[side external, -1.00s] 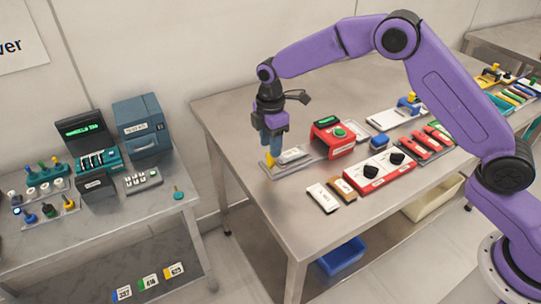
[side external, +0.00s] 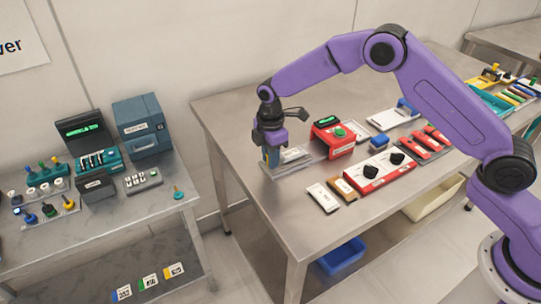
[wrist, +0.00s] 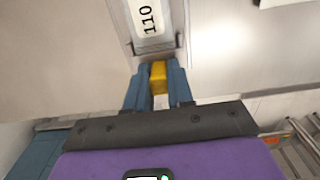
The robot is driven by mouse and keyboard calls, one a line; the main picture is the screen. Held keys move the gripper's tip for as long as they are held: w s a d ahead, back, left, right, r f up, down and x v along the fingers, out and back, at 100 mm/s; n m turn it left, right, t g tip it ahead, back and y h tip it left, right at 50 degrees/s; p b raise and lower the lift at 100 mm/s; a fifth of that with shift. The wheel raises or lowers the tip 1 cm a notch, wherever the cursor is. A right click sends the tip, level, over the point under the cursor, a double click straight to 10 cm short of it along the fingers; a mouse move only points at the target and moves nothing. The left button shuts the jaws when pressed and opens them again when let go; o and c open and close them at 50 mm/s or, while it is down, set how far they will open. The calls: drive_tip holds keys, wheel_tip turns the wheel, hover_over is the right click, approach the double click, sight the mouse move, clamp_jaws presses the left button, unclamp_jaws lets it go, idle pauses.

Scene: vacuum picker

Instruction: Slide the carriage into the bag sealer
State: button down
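The carriage (side external: 289,169) is a flat grey slide on the near-left part of the bench, with a white pouch lying on it. A yellow knob (wrist: 158,77) stands at the carriage's left end. My gripper (side external: 270,160) is down at that end, its blue fingers closed against both sides of the knob.
A red panel with two black knobs (side external: 378,171) and two packets (side external: 323,198) lie in front of the sealer. A white tray (side external: 392,119) and red items (side external: 420,142) lie to the right. The bench (side external: 230,116) is bare at the left and back.

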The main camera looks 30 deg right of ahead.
sight(296, 151)
drive_tip(key=d, duration=0.8)
drive_tip(key=shift+d, duration=0.1)
drive_tip(key=c, duration=1)
unclamp_jaws()
drive_tip(key=shift+d, duration=0.1)
drive_tip(key=shift+c, duration=0.2)
wheel_tip(296, 151, up, 18)
drive_tip(key=shift+a+f, duration=0.2)
drive_tip(key=shift+a, duration=0.1)
drive_tip(key=shift+s, duration=0.1)
